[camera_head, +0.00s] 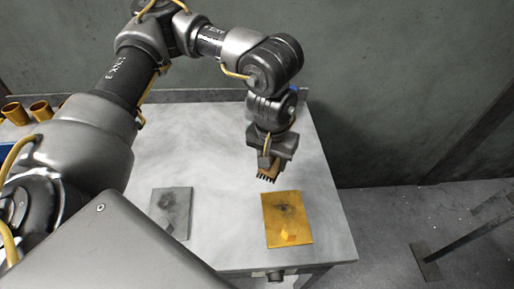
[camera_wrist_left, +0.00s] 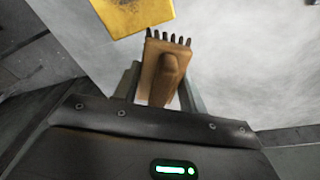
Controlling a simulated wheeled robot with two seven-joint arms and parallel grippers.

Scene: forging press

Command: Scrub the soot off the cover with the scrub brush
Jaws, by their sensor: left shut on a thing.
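The scrub brush (camera_wrist_left: 166,68) has a brown wooden body and dark bristles. My left gripper (camera_head: 270,160) is shut on it, and in the head view the brush (camera_head: 268,173) points bristles down. It appears just behind and above the far edge of a yellow cover (camera_head: 273,232). The cover lies on the table with a dark soot patch around its upper middle and a small yellow block-like knob near its front. In the left wrist view part of the cover (camera_wrist_left: 128,14) shows at the top, apart from the bristles. My right gripper is not in view.
A grey plate (camera_head: 170,212) with a dark smudge lies on the grey metal table (camera_head: 215,170), left of the cover. Orange cups (camera_head: 40,110) stand at the far left. The table's right edge is near the cover. A wall rises behind.

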